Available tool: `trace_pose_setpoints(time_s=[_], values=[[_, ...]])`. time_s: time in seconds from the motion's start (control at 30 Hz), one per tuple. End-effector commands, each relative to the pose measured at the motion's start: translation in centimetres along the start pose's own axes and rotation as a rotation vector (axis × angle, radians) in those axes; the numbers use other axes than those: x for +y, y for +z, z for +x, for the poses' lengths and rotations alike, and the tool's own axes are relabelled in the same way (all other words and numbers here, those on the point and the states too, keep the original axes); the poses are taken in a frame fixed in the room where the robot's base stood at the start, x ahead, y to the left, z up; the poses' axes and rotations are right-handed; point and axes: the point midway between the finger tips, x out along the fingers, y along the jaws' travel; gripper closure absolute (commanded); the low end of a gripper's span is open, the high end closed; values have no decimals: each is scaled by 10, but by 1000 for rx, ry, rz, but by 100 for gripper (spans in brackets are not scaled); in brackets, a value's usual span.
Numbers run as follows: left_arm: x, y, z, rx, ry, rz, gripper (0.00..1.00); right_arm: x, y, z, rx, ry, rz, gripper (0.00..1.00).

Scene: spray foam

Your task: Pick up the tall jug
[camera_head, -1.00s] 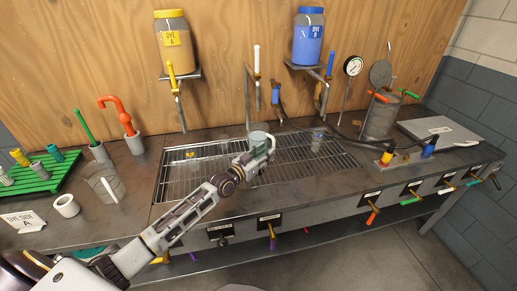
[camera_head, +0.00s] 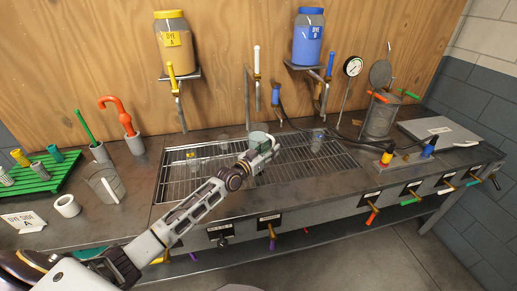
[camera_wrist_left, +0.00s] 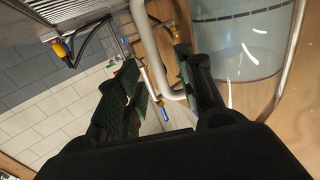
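A clear, grey-green jug (camera_head: 259,139) stands on the metal grate in the middle of the bench, partly hidden by my left gripper (camera_head: 270,152). In the left wrist view the jug (camera_wrist_left: 238,48) is at the upper right, with curved lines on its clear wall. A pale curved bar (camera_wrist_left: 148,48), which looks like its handle, runs down between the two dark fingers of my left gripper (camera_wrist_left: 163,92). The fingers are apart, with a gap showing around the bar. My right gripper is not in view.
A clear beaker (camera_head: 317,140) stands to the right on the grate (camera_head: 205,180). A clear container (camera_head: 101,184) and a small white cup (camera_head: 67,206) are on the left. Dye taps (camera_head: 173,80) and a pipe (camera_head: 247,95) stand behind.

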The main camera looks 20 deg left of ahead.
Motion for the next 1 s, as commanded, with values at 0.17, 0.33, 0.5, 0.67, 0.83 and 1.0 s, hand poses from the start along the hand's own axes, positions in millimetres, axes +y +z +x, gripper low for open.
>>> trace_pose_setpoints(time_s=[0.17,0.33,0.5,0.67,0.83,1.0], values=[[0,-1,14,1,0,-1,63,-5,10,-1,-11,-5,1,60],[1,0,24,0,1,-1,63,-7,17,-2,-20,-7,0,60],[0,0,27,0,0,0,63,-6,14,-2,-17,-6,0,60],[0,0,27,0,0,0,63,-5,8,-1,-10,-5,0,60],[0,0,27,0,0,0,63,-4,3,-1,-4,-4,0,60],[0,0,27,0,0,0,72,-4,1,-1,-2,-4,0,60]])
